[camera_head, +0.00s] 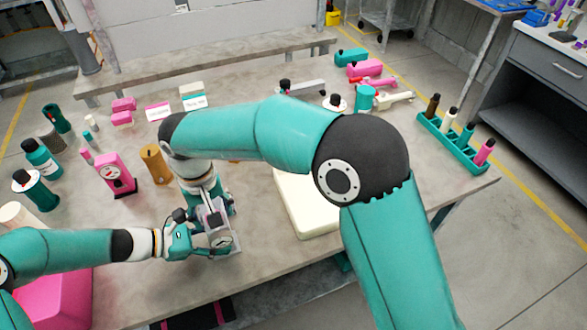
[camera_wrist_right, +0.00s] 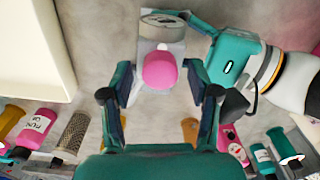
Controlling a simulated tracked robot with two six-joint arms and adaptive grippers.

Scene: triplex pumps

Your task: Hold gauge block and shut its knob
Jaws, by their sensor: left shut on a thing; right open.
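The gauge block (camera_head: 222,246) is a pale grey block with a round dial, near the table's front edge. In the right wrist view the gauge block (camera_wrist_right: 166,44) shows its dial at the top and a round pink knob (camera_wrist_right: 159,71) below it. My left gripper (camera_head: 203,240) is shut on the block from its left side; it also shows in the right wrist view (camera_wrist_right: 207,50), at the block's right. My right gripper (camera_wrist_right: 160,88) is open above the block. Its fingers stand either side of the knob, with gaps visible. The knob is hidden in the head view.
A cream slab (camera_head: 312,215) lies right of the block. A pink gauge unit (camera_head: 115,174), a mustard cylinder (camera_head: 156,164) and several bottles stand to the left. A teal rack (camera_head: 452,146) holds several cylinders at right. My right arm covers the table's middle.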

